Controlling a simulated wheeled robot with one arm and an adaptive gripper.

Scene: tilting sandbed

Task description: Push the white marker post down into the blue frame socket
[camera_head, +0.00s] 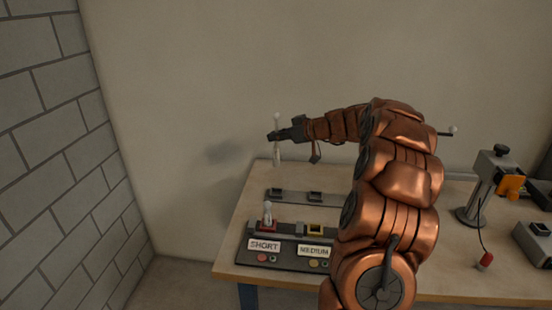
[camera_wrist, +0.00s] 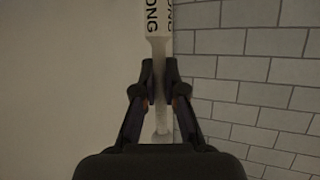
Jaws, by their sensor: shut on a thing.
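My gripper (camera_head: 276,136) is shut on a white post (camera_head: 277,154), held upright above the back left of the table. In the wrist view, the post (camera_wrist: 159,50) stands between the fingers of my gripper (camera_wrist: 159,80). Black letters reading "ONG" show on its wider upper part. The blue frame socket is not visible in either view. My arm covers the part of the board to the right of the MEDIUM sign.
A board on the table (camera_head: 232,262) has a SHORT sign (camera_head: 265,246) and a MEDIUM sign (camera_head: 313,251). A white post (camera_head: 267,211) stands in a red frame (camera_head: 268,226). A yellow frame (camera_head: 316,229) looks empty. A grey stand (camera_head: 484,190) is at right.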

